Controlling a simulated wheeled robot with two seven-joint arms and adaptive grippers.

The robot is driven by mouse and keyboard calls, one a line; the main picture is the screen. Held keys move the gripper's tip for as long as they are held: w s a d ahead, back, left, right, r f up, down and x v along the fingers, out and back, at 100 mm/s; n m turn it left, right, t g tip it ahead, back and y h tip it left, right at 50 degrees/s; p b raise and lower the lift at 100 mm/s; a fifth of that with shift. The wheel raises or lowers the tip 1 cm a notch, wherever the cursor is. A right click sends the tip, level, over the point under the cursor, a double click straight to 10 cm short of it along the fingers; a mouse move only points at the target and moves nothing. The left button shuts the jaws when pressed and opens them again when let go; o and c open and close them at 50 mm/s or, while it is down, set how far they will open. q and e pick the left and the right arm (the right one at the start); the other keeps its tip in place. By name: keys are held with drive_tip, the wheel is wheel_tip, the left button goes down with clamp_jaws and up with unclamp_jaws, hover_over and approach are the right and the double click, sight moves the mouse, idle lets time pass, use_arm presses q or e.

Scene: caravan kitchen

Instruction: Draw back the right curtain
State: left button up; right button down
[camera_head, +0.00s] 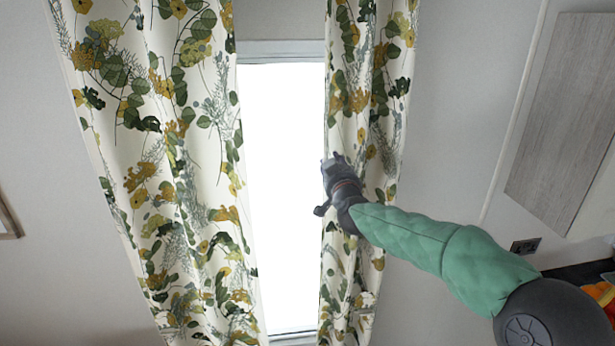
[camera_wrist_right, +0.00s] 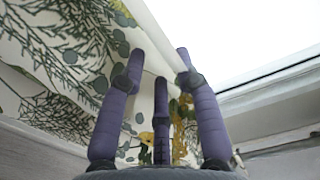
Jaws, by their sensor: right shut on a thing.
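The right curtain (camera_head: 366,90), cream with green and yellow leaf print, hangs over the right part of a bright window and is gathered in narrow folds. My right gripper (camera_head: 330,170) is at its inner edge, about halfway down in the head view. In the right wrist view the fingers of the gripper (camera_wrist_right: 160,75) are closed around the pale edge of the curtain (camera_wrist_right: 60,45). The left curtain (camera_head: 160,150) hangs wider, on the other side of the window. My left gripper is not in view.
The bright window (camera_head: 283,190) shows as a tall gap between the curtains. A grey wood panel (camera_head: 565,110) is on the wall at the right, with a dark socket (camera_head: 525,246) below it. The wall between curtain and panel is bare.

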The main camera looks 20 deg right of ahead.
drive_tip(key=d, duration=0.1)
drive_tip(key=d+b, duration=0.1)
drive_tip(key=shift+s+d, duration=0.3)
drive_tip(key=shift+s, duration=0.1)
drive_tip(key=c, duration=0.9)
unclamp_jaws()
drive_tip(key=v, duration=1.2)
